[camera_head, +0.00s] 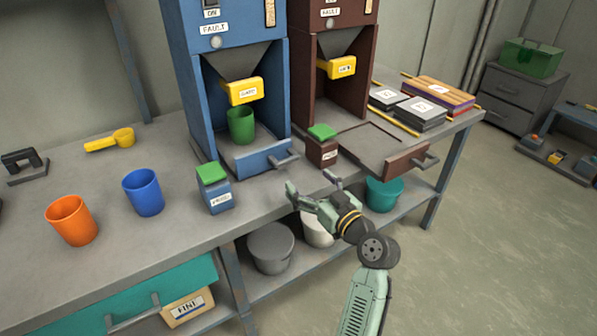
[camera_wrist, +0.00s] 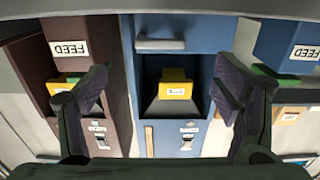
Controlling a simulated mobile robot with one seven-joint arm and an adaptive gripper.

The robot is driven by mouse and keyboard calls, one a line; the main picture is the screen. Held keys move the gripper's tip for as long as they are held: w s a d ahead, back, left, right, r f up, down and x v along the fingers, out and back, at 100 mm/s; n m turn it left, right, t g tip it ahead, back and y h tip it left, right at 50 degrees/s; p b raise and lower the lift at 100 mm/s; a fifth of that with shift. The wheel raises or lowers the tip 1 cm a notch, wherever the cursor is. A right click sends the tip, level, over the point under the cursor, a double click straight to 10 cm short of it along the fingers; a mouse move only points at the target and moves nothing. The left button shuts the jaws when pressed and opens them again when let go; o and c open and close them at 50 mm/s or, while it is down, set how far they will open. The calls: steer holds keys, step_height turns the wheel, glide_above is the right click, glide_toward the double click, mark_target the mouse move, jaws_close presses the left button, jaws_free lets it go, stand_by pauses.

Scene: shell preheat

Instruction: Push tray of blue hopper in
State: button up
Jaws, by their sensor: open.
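The blue hopper (camera_head: 184,90) stands on the bench with a yellow gate (camera_head: 245,91) inside its bay. Its blue tray (camera_head: 262,161) has a grey handle (camera_head: 286,159) and sits at the bottom of the bay, its front standing slightly proud of the hopper. A green cup (camera_head: 241,125) stands on it inside the bay. My gripper (camera_head: 310,187) is open and empty, in front of the bench edge, apart from the handle. The wrist view, upside down, shows the hopper's yellow gate (camera_wrist: 175,88) and tray handle (camera_wrist: 160,44) between my fingers (camera_wrist: 162,88).
A blue feed box (camera_head: 216,192) and a brown feed box (camera_head: 322,150) with green lids flank the blue tray. The brown hopper's tray (camera_head: 406,161) is pulled out on the right. A blue cup (camera_head: 143,193) and an orange cup (camera_head: 72,222) stand left.

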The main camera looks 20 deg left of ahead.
steer(key=shift+v, duration=1.45)
